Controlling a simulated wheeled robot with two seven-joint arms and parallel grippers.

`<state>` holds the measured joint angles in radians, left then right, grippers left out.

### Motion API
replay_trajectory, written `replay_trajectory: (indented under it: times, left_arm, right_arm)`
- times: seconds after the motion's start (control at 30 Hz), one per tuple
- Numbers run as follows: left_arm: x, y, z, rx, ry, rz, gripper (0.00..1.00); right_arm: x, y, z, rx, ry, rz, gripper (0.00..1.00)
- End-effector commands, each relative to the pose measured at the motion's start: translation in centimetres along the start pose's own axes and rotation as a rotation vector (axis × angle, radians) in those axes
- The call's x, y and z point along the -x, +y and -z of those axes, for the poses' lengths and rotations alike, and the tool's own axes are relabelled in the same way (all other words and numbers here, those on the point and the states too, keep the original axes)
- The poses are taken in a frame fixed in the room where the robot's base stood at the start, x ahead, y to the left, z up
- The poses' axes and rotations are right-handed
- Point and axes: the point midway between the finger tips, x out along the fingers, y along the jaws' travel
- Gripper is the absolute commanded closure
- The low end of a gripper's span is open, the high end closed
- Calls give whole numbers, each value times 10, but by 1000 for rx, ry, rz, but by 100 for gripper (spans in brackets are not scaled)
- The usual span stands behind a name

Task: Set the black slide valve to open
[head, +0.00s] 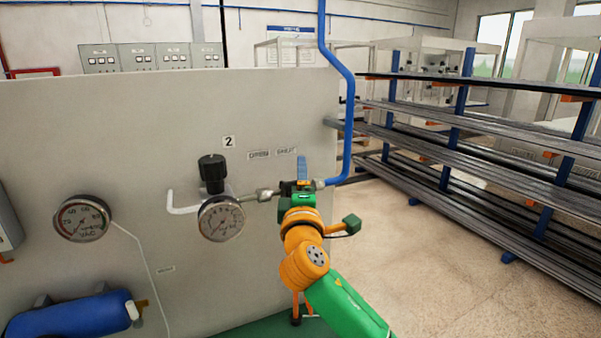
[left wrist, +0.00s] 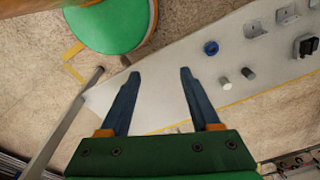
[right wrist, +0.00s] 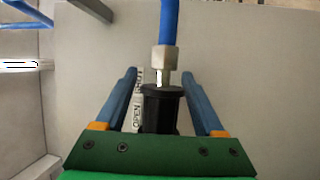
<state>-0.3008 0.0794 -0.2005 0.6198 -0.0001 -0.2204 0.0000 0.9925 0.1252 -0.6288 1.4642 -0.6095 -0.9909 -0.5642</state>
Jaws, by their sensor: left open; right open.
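The black slide valve (right wrist: 162,108) is in the right wrist view, between the spread fingers of my right gripper (right wrist: 159,73), with a gap on both sides. A metal fitting and blue hose sit beyond it. OPEN and SHUT labels (right wrist: 136,116) are on the panel beside it, partly hidden by a finger; OPEN is nearer my palm. In the head view my right gripper (head: 301,168) is at the panel's right side and hides most of the black valve (head: 286,187). My left gripper (left wrist: 161,73) is open and empty in its wrist view, away from the valve.
The grey panel (head: 120,130) carries a black-knobbed regulator (head: 212,172), a gauge (head: 82,218) and a blue cylinder (head: 70,318). A blue pipe (head: 348,110) runs down the panel's right edge. Racks (head: 455,125) stand at right, with clear floor (head: 430,270) before them.

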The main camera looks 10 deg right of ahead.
Motion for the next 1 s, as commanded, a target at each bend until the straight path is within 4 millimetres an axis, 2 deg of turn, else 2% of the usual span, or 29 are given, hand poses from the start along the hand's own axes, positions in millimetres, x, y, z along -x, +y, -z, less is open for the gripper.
replay_trajectory:
  times: [0.27, 0.5, 0.53, 0.77, 1.0]
  left_arm:
    - [0, 0, 0, 0, 0, 0, 37]
    - [0, 0, 0, 0, 0, 0, 37]
    - [0, 0, 0, 0, 0, 0, 37]
    - [0, 0, 0, 0, 1, 1, 37]
    - [-7, -1, 0, 0, 1, 1, 37]
  right_arm:
    - [-2, -1, 0, 0, 0, 1, 30]
    - [-2, -1, 0, 0, -1, 2, 94]
    - [-2, -1, 0, 0, -1, 2, 100]
    - [-2, -2, 0, 0, -1, 3, 100]
    - [10, -4, 29, -2, 3, 5, 100]
